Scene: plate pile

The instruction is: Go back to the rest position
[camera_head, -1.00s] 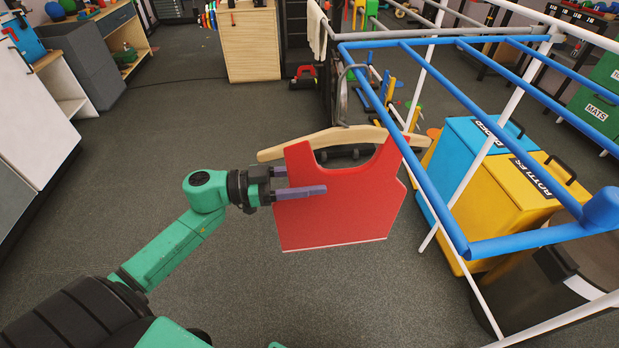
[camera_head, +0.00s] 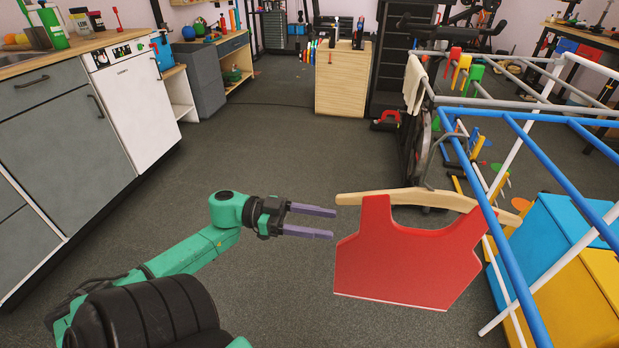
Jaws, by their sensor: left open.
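My left gripper (camera_head: 333,223) is open and empty, its two purple fingers pointing right over the grey floor. It is just left of a red sleeveless top (camera_head: 415,262) and shows clear of it. The top is on a light wooden hanger (camera_head: 352,199), beside the blue and white tube rack (camera_head: 459,150). Where the hanger hangs from is not clear. My right gripper is not in the view.
Blue and yellow bins (camera_head: 563,240) stand at the right, behind the rack tubes. A white dishwasher (camera_head: 136,108) and grey cabinets (camera_head: 66,135) line the left. A wooden cabinet (camera_head: 342,85) is at the back. The floor (camera_head: 270,150) between is clear.

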